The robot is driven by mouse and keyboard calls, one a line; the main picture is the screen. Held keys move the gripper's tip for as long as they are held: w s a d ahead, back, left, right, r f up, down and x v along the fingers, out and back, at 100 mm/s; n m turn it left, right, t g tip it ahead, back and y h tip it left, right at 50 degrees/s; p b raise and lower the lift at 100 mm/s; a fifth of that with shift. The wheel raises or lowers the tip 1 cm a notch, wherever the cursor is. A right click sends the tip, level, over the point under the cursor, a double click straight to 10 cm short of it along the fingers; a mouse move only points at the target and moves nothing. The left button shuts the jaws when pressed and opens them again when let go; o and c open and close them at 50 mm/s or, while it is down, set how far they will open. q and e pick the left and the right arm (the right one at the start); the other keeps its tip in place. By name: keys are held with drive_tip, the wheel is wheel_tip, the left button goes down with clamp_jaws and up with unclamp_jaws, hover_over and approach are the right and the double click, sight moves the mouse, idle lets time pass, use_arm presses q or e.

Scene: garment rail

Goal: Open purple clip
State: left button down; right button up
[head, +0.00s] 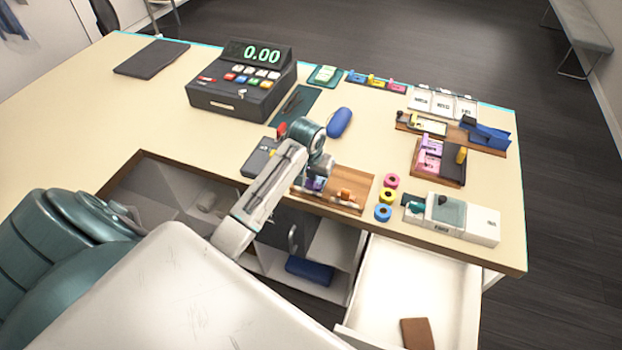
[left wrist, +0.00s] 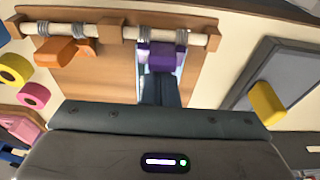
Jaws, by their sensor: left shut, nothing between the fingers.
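The purple clip (left wrist: 163,55) hangs on a pale rod (left wrist: 122,34) at the edge of a wooden board (left wrist: 112,66) in the left wrist view. It also shows, partly hidden by my gripper, in the head view (head: 315,183). My left gripper (left wrist: 160,88) is shut and empty, its fingertips right at the clip's lower edge. I cannot tell whether they touch it. In the head view my left gripper (head: 319,166) is above the board. An orange clip (left wrist: 66,50) is on the same rod, to the left in the wrist view. My right gripper is not in view.
Pink, yellow and blue tape rolls (head: 387,196) stand right of the board. A grey tray with a yellow piece (left wrist: 266,103) lies close by. A cash register (head: 241,85) stands behind. An open drawer (head: 410,290) juts out in front. The counter's left side is mostly clear.

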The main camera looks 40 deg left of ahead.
use_arm(q)
drive_tip(key=shift+s+d+f, duration=0.1)
drive_tip(key=shift+s, duration=0.45)
drive_tip(key=shift+s+d+f, duration=0.2)
drive_tip(key=shift+s+f, duration=0.1)
drive_tip(key=shift+s, duration=0.4)
drive_tip(key=shift+s+d, duration=0.25)
drive_tip(key=shift+s, duration=0.35)
drive_tip(key=shift+s+d+r, duration=0.15)
drive_tip(key=shift+s+r, duration=0.25)
drive_tip(key=shift+s, duration=0.1)
drive_tip(key=shift+w+r, duration=0.1)
drive_tip(key=shift+r, duration=0.1)
drive_tip(key=shift+w+r, duration=0.15)
drive_tip(key=shift+r, duration=0.05)
drive_tip(key=shift+w+a+r, duration=0.2)
drive_tip(key=shift+r, duration=0.4)
drive_tip(key=v, duration=0.2)
drive_tip(key=shift+r, duration=0.3)
drive_tip(key=shift+w+v, duration=0.15)
drive_tip(key=shift+v, duration=0.95)
drive_tip(key=shift+w+v, duration=0.1)
drive_tip(key=shift+v, duration=1)
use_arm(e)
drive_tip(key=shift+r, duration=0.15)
